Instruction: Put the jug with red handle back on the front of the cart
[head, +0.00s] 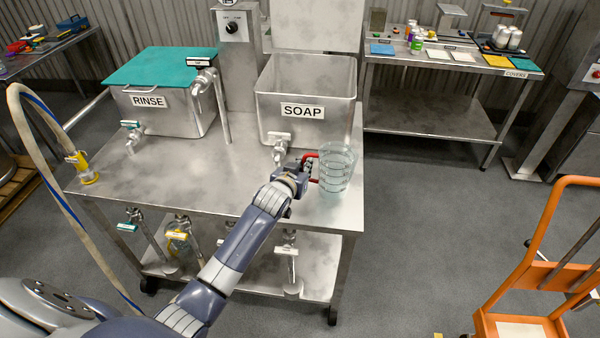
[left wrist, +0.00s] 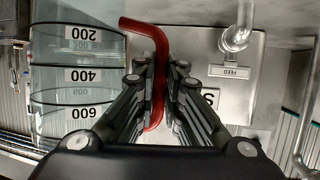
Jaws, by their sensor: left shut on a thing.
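The clear jug with a red handle (head: 338,170) is upright at the right end of the steel cart (head: 180,176). Whether its base touches the cart top cannot be told. Its red handle (left wrist: 158,50) and its wall with 200, 400 and 600 labels (left wrist: 80,75) show in the left wrist view. My left gripper (head: 308,167) is shut on the red handle, to the left of the jug body; its fingers (left wrist: 158,90) close around the handle in the left wrist view. My right gripper is not in view.
The SOAP tank (head: 305,90) with a tap stands behind the jug, and the RINSE tank (head: 165,105) stands at the left. A hose fitting (head: 84,170) sits at the cart's left edge. An orange trolley (head: 530,260) stands at right. The cart's front middle is clear.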

